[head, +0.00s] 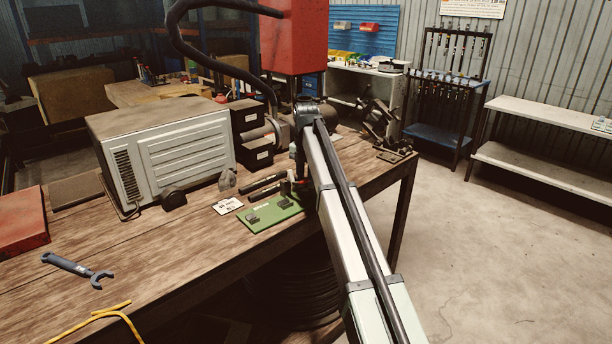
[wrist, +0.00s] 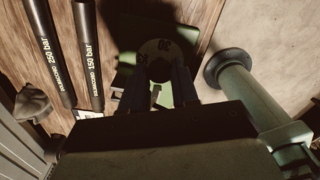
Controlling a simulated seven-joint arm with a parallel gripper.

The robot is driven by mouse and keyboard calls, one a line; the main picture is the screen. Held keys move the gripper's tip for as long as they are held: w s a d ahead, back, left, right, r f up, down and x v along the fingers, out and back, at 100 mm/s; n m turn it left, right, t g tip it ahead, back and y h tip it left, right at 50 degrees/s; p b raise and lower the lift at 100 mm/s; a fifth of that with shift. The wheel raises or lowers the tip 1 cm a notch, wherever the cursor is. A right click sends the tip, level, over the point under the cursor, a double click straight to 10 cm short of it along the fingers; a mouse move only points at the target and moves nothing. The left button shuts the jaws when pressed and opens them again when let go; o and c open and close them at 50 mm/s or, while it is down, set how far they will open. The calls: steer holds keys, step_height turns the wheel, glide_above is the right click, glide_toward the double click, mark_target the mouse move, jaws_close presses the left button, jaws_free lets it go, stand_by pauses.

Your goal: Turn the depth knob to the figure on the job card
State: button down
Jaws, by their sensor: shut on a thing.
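In the wrist view my gripper (wrist: 160,82) is shut on a round dark knob (wrist: 159,48). I cannot tell the pointer or exact setting. In the head view my arm hides most of the gripper, and I cannot make out the knob. The white job card (head: 227,206) lies on the bench left of the green board (head: 245,221). Its print is too small to read surely.
Two black tubes marked 250 bar (wrist: 50,52) and 150 bar (wrist: 89,55) lie beside the gripper. A white ribbed box (head: 180,150) stands behind the card. A blue wrench (head: 75,268) and a yellow cord (head: 108,312) lie at the front left, with bare bench between.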

steer(key=c, duration=0.8)
jaws_free()
steer(key=shift+c, duration=0.2)
step_height(320, 180, up, 14)
steer(key=shift+f, duration=0.1)
